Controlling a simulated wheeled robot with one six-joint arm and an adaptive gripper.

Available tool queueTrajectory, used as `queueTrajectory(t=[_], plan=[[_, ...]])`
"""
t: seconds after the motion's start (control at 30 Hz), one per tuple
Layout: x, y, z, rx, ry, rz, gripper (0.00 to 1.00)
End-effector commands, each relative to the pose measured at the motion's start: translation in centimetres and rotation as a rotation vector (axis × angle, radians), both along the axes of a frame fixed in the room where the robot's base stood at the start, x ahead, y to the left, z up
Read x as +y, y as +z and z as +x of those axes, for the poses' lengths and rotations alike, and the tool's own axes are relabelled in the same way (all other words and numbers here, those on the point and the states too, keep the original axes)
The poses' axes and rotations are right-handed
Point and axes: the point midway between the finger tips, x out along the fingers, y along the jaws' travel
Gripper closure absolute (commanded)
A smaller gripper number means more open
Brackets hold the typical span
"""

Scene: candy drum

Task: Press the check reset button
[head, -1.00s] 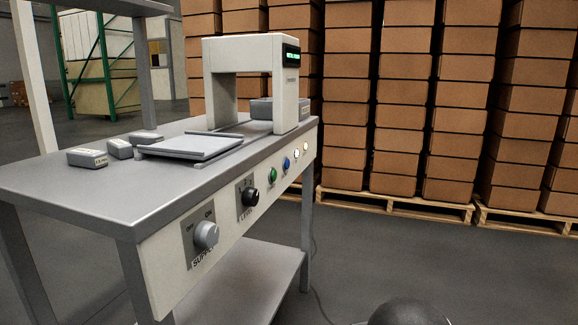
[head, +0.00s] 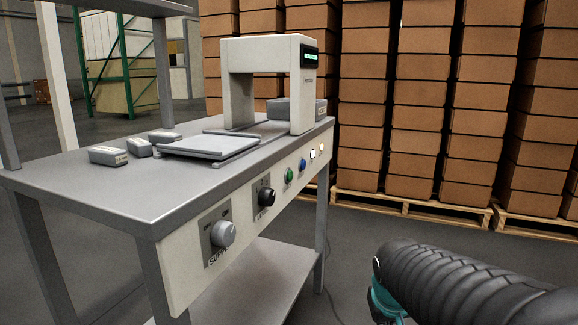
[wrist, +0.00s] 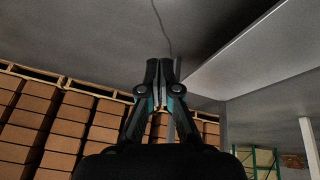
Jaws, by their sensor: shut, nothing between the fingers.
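The bench's front panel (head: 187,261) carries a row of small buttons: a green button (head: 289,174), a blue button (head: 302,164) and two pale lit ones (head: 313,155) at the far end. Their labels are too small to read, so I cannot tell which is check reset. A grey supply knob (head: 223,233) and a black knob (head: 267,196) sit nearer on the same panel. My gripper (wrist: 163,72) is shut and empty in the wrist view, apart from the panel. In the head view only my dark arm shows, at lower right; the gripper is out of view.
A white arch-shaped machine (head: 302,100) with a green display stands on the grey bench (head: 85,190), beside a flat tray (head: 207,147) and small grey blocks (head: 108,155). Stacked cartons (head: 415,120) on pallets stand behind. Floor right of the bench is open. The wrist view is upside down.

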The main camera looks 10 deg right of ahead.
Motion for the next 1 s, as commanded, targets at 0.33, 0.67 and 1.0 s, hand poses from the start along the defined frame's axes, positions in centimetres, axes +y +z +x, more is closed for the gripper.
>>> queueTrajectory(t=[0.33, 0.67, 1.0], plan=[[-7.3, 1.6, 12.9, -0.218, 0.107, -0.201, 1.0], [-10.6, 5.7, 25.2, -0.538, 0.349, -0.399, 1.0], [-6.0, 14.7, 32.2, -0.943, 0.686, -0.551, 1.0]])
